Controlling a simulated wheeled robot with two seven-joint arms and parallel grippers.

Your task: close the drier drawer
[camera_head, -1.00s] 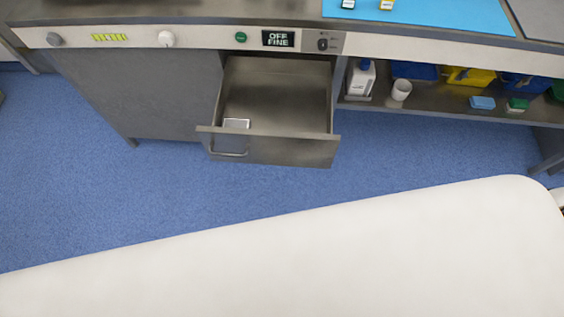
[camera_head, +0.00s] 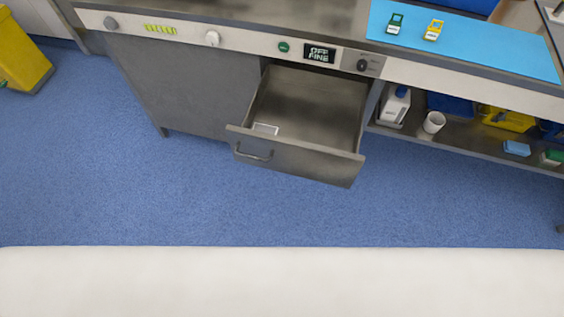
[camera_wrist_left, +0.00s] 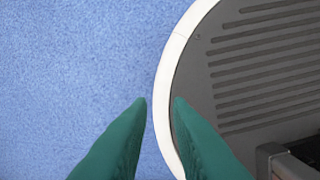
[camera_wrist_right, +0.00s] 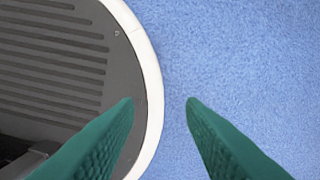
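The drier drawer (camera_head: 300,161) is pulled open from the grey cabinet under the counter, in the middle of the head view. Its metal front has a bar handle (camera_head: 254,152) at the left. A small white-edged flat item (camera_head: 265,129) lies inside near the front. My left gripper (camera_wrist_left: 161,101) shows green fingers apart with nothing between them, above the blue floor and my base. My right gripper (camera_wrist_right: 161,101) is likewise open and empty. Neither gripper is in the head view, and both are away from the drawer.
A shelf right of the drawer holds a white bottle (camera_head: 394,106), a white cup (camera_head: 434,122) and bins. A blue mat (camera_head: 490,50) lies on the counter. A yellow bin (camera_head: 22,55) stands at far left. Blue floor (camera_head: 200,205) is clear before the drawer.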

